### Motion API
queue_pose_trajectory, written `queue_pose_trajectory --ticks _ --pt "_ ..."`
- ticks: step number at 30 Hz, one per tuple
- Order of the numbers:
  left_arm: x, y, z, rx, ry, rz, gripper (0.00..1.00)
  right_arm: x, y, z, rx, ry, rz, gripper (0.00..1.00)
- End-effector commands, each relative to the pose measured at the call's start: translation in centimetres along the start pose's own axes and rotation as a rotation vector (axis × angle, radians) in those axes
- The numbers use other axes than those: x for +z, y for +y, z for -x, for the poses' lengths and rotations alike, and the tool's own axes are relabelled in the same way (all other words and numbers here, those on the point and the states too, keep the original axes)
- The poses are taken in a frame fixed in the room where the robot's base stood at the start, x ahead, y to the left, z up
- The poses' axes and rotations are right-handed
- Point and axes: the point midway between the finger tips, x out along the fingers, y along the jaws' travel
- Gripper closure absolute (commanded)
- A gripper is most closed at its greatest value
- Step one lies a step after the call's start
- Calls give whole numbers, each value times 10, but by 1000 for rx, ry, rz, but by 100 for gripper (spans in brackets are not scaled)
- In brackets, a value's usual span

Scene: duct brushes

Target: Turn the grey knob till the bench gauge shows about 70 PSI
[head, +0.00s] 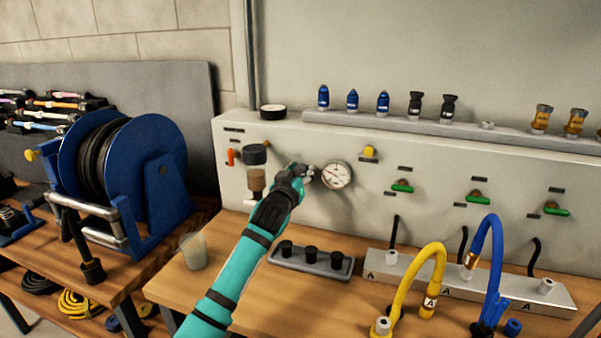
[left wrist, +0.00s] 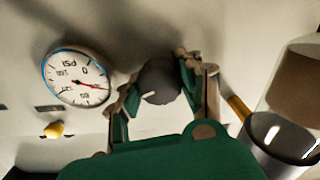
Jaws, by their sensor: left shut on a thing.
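The grey knob (left wrist: 160,84) is dark and round and sits on the panel front. In the left wrist view it is between the two fingers of my left gripper (left wrist: 158,78), which is shut on it. In the head view my left gripper (head: 304,173) is at the panel, just left of the gauge, and hides most of the knob. The bench gauge (head: 337,175) is a round white dial. In the left wrist view the gauge (left wrist: 77,78) appears turned over, with PSI lettering and a red needle; its exact reading is too small to tell. My right gripper is out of view.
A filter unit with a brown bowl (head: 256,181) is left of my gripper. A yellow knob (head: 369,152) is right of the gauge. A tray with black caps (head: 311,263) lies below. Yellow (head: 426,268) and blue (head: 492,250) hoses stand right. A hose reel (head: 120,170) is left.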

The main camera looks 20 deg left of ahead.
Motion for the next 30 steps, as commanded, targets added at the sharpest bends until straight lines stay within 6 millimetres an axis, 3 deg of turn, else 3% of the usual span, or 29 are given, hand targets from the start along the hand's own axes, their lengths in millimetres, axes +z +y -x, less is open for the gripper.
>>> queue_pose_trajectory --ticks 30 --pt "-1 1 0 5 27 -739 96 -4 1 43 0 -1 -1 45"
